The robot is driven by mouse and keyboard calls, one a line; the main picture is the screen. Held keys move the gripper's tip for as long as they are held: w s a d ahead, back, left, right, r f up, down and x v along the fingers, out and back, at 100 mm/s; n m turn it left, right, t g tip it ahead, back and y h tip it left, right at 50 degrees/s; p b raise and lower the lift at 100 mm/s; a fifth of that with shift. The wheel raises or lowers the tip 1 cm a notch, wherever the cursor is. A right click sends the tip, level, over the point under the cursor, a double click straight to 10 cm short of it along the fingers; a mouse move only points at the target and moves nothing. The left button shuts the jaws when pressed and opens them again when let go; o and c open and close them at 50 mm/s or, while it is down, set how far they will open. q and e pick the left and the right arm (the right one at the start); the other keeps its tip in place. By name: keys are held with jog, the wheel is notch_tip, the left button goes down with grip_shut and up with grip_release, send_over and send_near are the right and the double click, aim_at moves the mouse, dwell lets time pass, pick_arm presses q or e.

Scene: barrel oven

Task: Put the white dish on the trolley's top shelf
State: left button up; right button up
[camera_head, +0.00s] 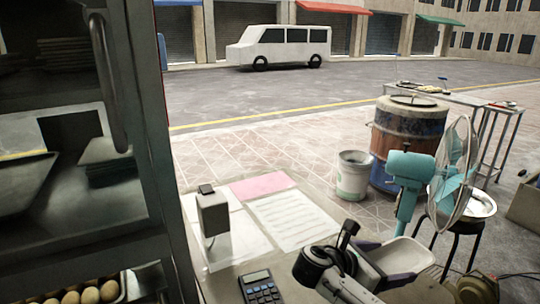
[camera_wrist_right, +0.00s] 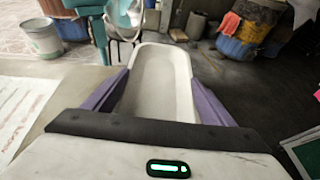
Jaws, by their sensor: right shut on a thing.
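The white dish (camera_wrist_right: 160,80) is long, with rounded corners and a raised rim. My right gripper (camera_wrist_right: 158,98) is shut on it, with a purple finger along each long side. In the head view the dish (camera_head: 408,256) shows at the lower right, beside the right gripper (camera_head: 383,262), by the right edge of the table. I cannot tell whether it touches the tabletop. I cannot surely pick out the trolley or its top shelf. My left gripper is not in view.
The table (camera_head: 235,272) holds papers (camera_head: 292,219), a calculator (camera_head: 259,287) and a grey device (camera_head: 212,215). A turquoise fan (camera_head: 452,170) stands close beyond the dish. Behind are a bucket (camera_head: 353,175) and barrel (camera_head: 407,135). A glass-fronted cabinet (camera_head: 150,120) blocks the left.

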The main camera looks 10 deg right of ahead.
jog(key=s+a+n+t, duration=0.1)
jog(key=a, duration=0.1)
jog(key=s+a+n+t+y, duration=0.1)
jog(key=a, duration=0.1)
jog(key=s+a+n+t, duration=0.1)
jog(key=a, duration=0.1)
jog(key=shift+s+a+f+y, duration=0.1)
jog(key=shift+a+f+y, duration=0.2)
jog(key=shift+f+y, duration=0.1)
jog(key=s+a+r+n+t+y, duration=0.2)
jog(key=s+a+r+n, duration=0.1)
jog(key=s, duration=0.4)
jog(key=s+a+r+n+t+y, duration=0.2)
jog(key=s+a+r, duration=0.1)
jog(key=s+r, duration=0.3)
jog(key=shift+s+r+n+t+y, duration=0.3)
jog(key=shift+s+n+t, duration=0.05)
jog(key=shift+n+t, duration=0.05)
